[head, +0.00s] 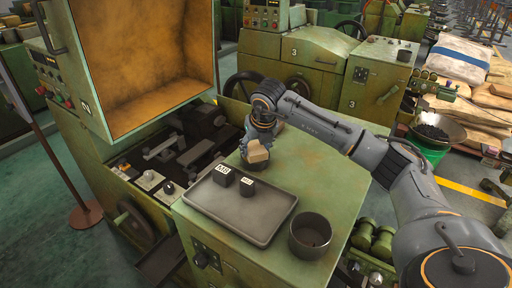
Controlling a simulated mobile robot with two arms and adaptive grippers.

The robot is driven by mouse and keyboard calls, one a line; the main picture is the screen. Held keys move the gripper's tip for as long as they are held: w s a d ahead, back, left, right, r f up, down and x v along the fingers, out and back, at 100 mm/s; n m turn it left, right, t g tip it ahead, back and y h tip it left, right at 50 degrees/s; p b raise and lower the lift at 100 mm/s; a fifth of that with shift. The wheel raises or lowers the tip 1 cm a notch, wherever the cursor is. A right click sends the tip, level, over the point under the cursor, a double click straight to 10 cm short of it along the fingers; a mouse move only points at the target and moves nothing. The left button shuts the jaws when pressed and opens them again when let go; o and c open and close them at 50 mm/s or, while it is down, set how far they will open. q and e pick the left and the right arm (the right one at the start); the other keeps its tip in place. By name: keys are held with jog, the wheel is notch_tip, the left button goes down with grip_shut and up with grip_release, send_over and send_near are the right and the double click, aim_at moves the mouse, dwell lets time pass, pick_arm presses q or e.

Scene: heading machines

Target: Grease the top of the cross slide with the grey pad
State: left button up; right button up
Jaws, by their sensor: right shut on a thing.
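My right gripper (256,139) comes in from the right and is shut on a small block-shaped pad (258,153). The pad's upper part looks tan and its lower part greyer. It is over the green cabinet top, just beyond the tray; whether it touches the surface I cannot tell. The likely cross slide (196,153) is among dark metal parts inside the open machine marked 2, left of the gripper and apart from it. Grease on it cannot be made out. My left gripper is not in view.
A grey tray (262,228) on the cabinet top holds two black labelled blocks (223,175). A dark round pot (310,236) stands to its right. The machine's raised orange-lined hood (140,60) stands at left. The green top (325,185) right of the tray is clear.

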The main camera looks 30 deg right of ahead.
aim_at(256, 149)
jog(key=shift+r+p, duration=2.1)
jog(key=shift+r, duration=1.4)
